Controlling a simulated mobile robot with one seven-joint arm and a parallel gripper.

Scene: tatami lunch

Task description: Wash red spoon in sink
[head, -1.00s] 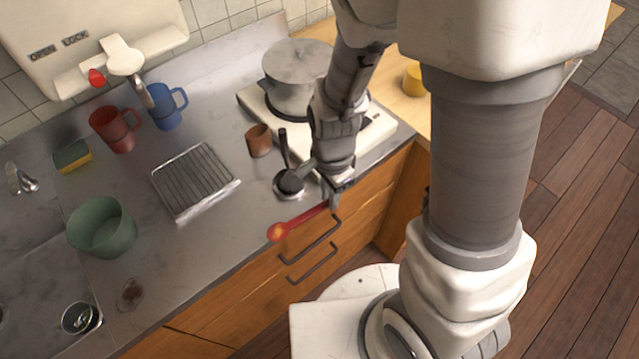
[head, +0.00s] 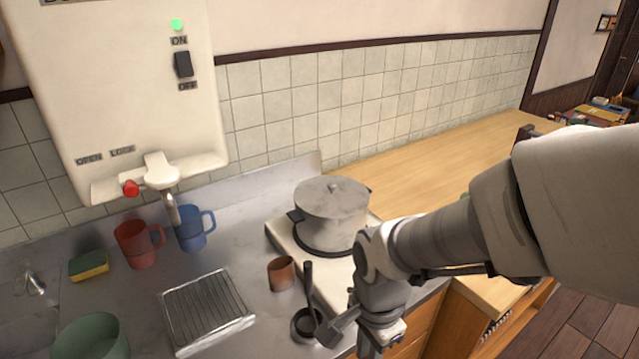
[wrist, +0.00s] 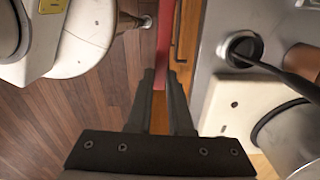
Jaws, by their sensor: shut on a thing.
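My gripper (wrist: 161,76) is shut on the red spoon (wrist: 163,38), whose red handle runs up from between the fingertips in the wrist view. The spoon's bowl is out of view there. In the head view the spoon does not show, and the fingertips are cut off at the bottom edge.
A green bowl (head: 92,338), sponge (head: 89,266), red mug (head: 138,246), blue mug (head: 192,230) and wire rack (head: 207,310) stand on the counter. A brown cup (head: 281,274), ladle in a dish (head: 306,322) and pot (head: 330,217) are nearer my arm. A wall heater (head: 130,100) hangs above.

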